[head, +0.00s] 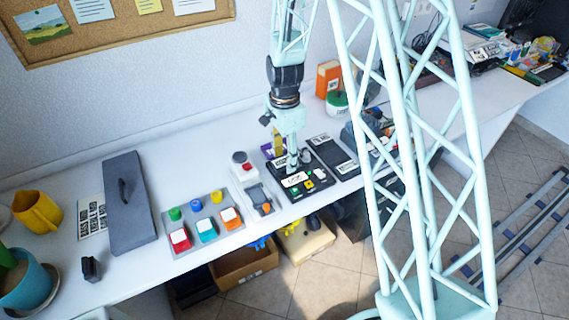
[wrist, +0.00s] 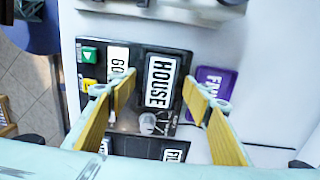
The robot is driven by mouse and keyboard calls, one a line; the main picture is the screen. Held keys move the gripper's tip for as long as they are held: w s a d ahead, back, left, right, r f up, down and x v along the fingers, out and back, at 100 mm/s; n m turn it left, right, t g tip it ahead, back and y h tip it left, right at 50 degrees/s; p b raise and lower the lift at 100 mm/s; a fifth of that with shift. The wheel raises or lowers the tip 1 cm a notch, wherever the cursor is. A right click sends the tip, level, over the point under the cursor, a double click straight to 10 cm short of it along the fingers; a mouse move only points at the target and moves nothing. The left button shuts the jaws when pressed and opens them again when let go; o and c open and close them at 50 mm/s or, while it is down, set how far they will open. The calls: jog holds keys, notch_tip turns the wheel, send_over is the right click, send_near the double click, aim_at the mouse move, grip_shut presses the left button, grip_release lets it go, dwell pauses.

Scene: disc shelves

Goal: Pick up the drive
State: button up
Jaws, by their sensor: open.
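A black block labelled HOUSE (wrist: 150,103), likely a drive, lies at the black button panel (wrist: 90,69) in the wrist view. A purple block (wrist: 216,78) with a white label, perhaps another drive, lies just right of it, partly hidden by a finger. In the head view the purple block (head: 277,140) shows behind the panel (head: 290,194). My gripper (wrist: 159,83) is open, its yellow-padded fingers on either side of the HOUSE block as seen from the wrist. I cannot tell whether they touch it. In the head view my gripper (head: 293,165) is over the panel.
A grey device (head: 247,178) and a panel of coloured buttons (head: 198,226) stand left of the black panel. Dark labelled panels (head: 334,152) lie to its right. The table's front edge is close, with boxes (head: 303,242) below.

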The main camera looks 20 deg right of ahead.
aim_at(285, 164)
dwell(0.4)
jog(key=c, duration=1.1)
jog(key=shift+o, duration=0.2)
jog(key=shift+r, duration=0.2)
jog(key=shift+r+p, duration=0.7)
jog(key=shift+r, duration=1.05)
jog(key=shift+s+a, duration=0.15)
jog(key=shift+s, duration=0.7)
jog(key=s+a+r+p, duration=0.1)
jog(key=s+a, duration=0.1)
jog(key=s, duration=1.2)
jog(key=shift+a+p, duration=0.2)
jog(key=shift+p, duration=0.2)
jog(key=shift+r, duration=0.1)
